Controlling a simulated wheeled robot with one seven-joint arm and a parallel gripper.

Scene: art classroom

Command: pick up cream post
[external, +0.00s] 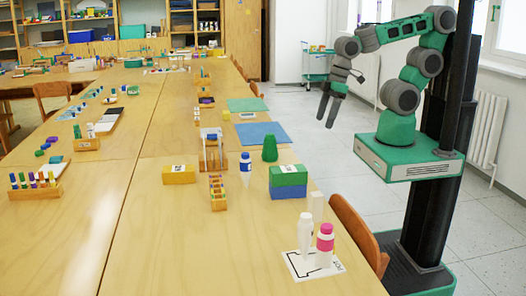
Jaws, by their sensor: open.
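A cream upright cylinder (317,205), which looks like the cream post, stands near the front right edge of the long wooden table. My gripper (327,118) is open and empty. It hangs with its fingers pointing down, beyond the table's right edge in the picture, well above and behind the cream post and apart from it.
A white outlined sheet (302,268) lies by the bottles. A green box on a blue box (288,190), a green cone (270,150) and a blue-capped bottle (245,170) stand farther back. A wooden chair (357,235) is against the table's right edge. The front left tabletop is clear.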

